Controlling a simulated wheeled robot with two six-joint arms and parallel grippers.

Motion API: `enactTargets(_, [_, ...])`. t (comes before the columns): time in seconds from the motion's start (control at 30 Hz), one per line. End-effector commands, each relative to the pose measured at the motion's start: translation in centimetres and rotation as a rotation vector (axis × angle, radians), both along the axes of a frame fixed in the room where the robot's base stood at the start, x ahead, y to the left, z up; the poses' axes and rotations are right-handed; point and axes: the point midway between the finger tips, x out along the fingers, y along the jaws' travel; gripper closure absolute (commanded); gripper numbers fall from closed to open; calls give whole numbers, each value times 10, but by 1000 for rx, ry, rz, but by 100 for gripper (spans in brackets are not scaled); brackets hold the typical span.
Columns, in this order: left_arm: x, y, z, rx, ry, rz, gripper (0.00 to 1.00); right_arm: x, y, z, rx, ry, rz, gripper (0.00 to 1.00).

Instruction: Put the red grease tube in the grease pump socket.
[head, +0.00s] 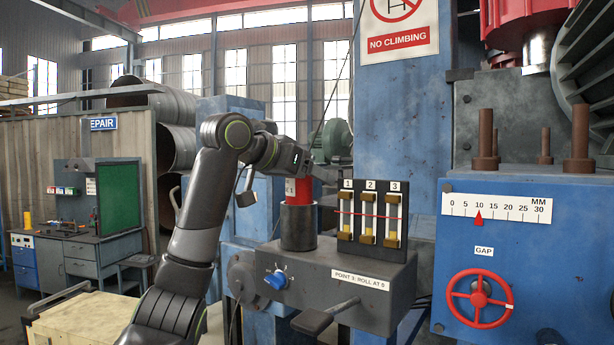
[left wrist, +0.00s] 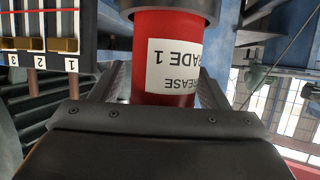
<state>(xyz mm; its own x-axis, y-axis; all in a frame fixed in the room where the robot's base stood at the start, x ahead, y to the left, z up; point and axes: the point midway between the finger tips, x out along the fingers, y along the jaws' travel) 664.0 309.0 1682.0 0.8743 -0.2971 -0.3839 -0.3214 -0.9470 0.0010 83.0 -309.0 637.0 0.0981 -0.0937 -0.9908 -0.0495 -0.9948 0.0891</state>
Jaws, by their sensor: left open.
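The red grease tube (head: 304,190) stands upright with its lower end inside the dark cylindrical grease pump socket (head: 298,226), on top of the grey pump box. In the left wrist view, the red tube (left wrist: 150,45) bears a white label reading GREASE GRADE 1, upside down, and meets the grey socket rim (left wrist: 175,8) at the top. My left gripper (left wrist: 160,85) is open, with its fingers on either side of the tube. In the head view, my left gripper (head: 298,170) is at the tube's upper part and hides some of it. My right gripper is not in view.
The grey pump box (head: 325,270) carries a blue knob (head: 277,279) and a front lever (head: 325,317). Three numbered sight gauges (head: 369,215) stand close right of the socket. A blue housing with a red handwheel (head: 480,298) is farther right.

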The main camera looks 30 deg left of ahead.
Motion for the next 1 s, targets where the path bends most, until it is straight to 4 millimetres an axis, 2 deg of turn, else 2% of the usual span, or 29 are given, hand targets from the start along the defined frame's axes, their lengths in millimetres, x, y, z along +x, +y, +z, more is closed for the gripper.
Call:
enactTargets(0.13, [-3,2,1,1,-1,1,31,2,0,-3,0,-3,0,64])
enactTargets(0.27, [-15,6,4,1,-5,3,31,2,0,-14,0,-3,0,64])
enactTargets(0.5, [-58,20,21,0,-6,3,31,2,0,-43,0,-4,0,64])
enactTargets(0.7, [-90,31,37,1,-3,1,31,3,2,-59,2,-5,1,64])
enactTargets(0.83, [-101,35,43,0,-1,1,31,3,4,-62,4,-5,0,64])
enactTargets(1.0, [-106,36,46,0,0,1,31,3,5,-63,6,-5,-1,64])
